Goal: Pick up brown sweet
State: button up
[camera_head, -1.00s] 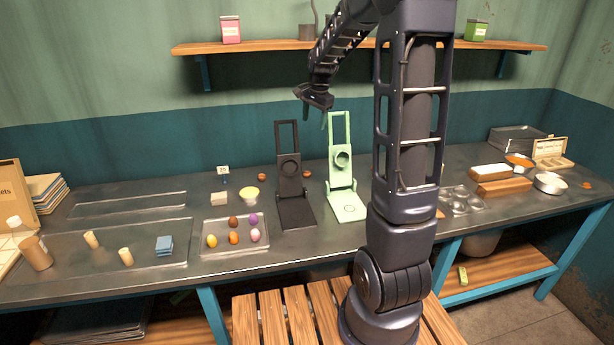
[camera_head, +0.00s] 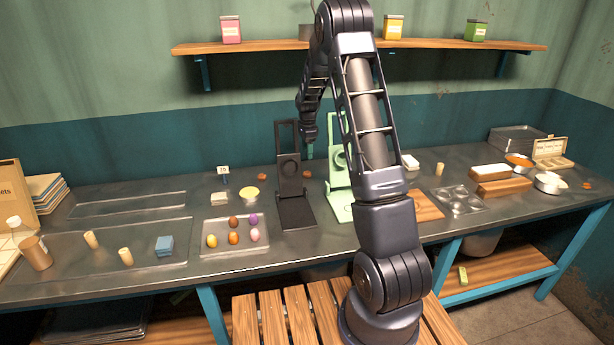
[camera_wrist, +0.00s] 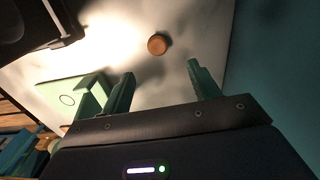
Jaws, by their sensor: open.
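A small round brown sweet (camera_head: 307,174) lies on the grey worktop behind the dark and green stands. In the wrist view the brown sweet (camera_wrist: 157,44) shows just beyond my fingertips, roughly centred between them. My gripper (camera_head: 309,152) points down above it and is apart from it. Its two green fingers (camera_wrist: 160,70) are spread with nothing between them. A similar brown sweet (camera_head: 262,176) lies further left, behind the worktop's middle. A clear tray (camera_head: 235,250) holds several coloured egg-shaped sweets, including a brown one (camera_head: 233,222).
The dark stand (camera_head: 290,180) and green stand (camera_head: 338,185) rise close in front of my gripper. The dark one also shows at the wrist view's upper left (camera_wrist: 40,25). The teal wall (camera_wrist: 275,75) is close behind. A wooden shelf (camera_head: 270,47) hangs above.

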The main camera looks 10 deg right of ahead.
aim_at(307, 172)
jog(key=f, duration=1)
jog(key=shift+s+a+f, duration=0.1)
jog(key=shift+s+f, duration=0.1)
jog(key=shift+f, duration=0.05)
jog(key=c, duration=1.1)
jog(key=shift+o, duration=0.2)
notch_tip(307, 172, up, 20)
